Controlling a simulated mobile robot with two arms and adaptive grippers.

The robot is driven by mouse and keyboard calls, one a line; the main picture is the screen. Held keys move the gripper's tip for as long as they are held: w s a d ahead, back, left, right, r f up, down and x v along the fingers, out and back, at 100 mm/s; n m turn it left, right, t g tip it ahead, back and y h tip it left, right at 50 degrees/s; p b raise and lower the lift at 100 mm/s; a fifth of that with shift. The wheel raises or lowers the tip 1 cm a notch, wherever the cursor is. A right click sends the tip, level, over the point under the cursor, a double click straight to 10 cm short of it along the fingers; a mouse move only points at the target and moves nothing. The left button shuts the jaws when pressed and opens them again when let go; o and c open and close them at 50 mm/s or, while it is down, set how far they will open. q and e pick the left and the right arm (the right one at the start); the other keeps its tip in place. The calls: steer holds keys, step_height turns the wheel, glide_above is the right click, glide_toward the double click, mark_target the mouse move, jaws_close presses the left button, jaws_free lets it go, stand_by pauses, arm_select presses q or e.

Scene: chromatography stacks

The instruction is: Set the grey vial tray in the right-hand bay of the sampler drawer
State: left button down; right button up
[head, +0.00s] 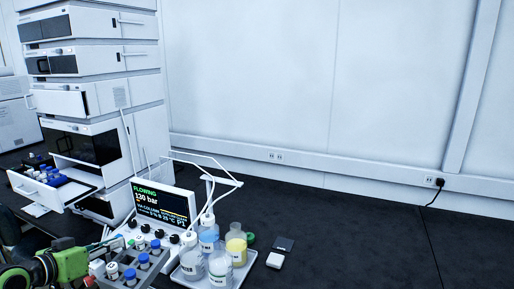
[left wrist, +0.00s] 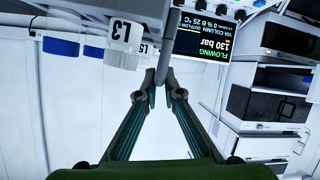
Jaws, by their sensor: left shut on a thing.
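The grey vial tray (head: 152,268) is at the lower left of the head view and holds several vials with blue or white caps. My left gripper (head: 88,268) is shut on it at its left side. In the left wrist view the fingertips (left wrist: 163,92) close on a grey part of the tray, and vials marked L3 (left wrist: 121,45) show beside it. The sampler drawer (head: 58,194) is pulled out of the stack at the left. A blue rack (head: 52,179) of vials lies in it, and a bare strip shows to its right. My right gripper is not in view.
A white tray (head: 184,277) with several bottles (head: 236,245) stands right of the vial tray, with thin tubes above. The dark bench (head: 360,240) is clear at right.

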mark_target(131, 286)
arm_select(q)
steer(key=s+d+f+m+h, duration=0.1)
steer(key=s+d, duration=0.2)
steer(key=s+d+f+m+g+h, duration=0.1)
steer(key=s+d, duration=0.2)
steer(key=s+d+f+m+g+h, duration=0.1)
steer(key=s+d+h, duration=0.1)
steer(key=s+d, duration=0.1)
steer(key=shift+s+d+m, duration=0.2)
steer(key=shift+s+m, duration=0.2)
steer(key=shift+s, duration=0.1)
steer(key=s+d+r+m+g+h, duration=0.2)
steer(key=s+d+m+g+h, duration=0.15)
steer(key=s+d, duration=0.75)
step_height(131, 286, down, 9)
steer(key=s+b, duration=0.1)
steer(key=b, duration=0.8)
steer(key=shift+s+a+t, duration=0.3)
steer(key=shift+a+t, duration=0.05)
steer(key=shift+a, duration=0.05)
steer(key=shift+y, duration=0.35)
